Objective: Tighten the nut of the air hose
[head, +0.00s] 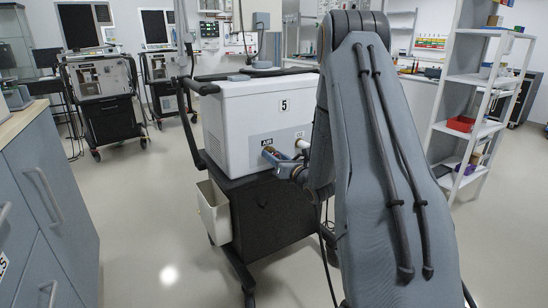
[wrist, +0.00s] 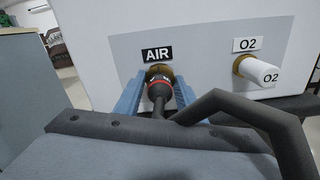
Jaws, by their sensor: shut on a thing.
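The air hose's dark nut (wrist: 159,91), with a red band, sits at the brass air port (wrist: 160,72) under the AIR label, on the white panel of ventilator 5 (head: 240,115). The black hose (wrist: 195,108) runs from it toward the camera and bends away to the right. My gripper (wrist: 158,92) has its blue fingers on both sides of the nut and is shut on it. In the head view my gripper (head: 273,158) reaches the panel at the AIR label. Whether the nut sits fully against the port cannot be told.
A white O2 plug (wrist: 262,72) sticks out to the right of the air port. A white bin (head: 213,210) hangs on the cart's left side. Grey drawers (head: 45,200) stand at left, a white shelf (head: 478,80) at right.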

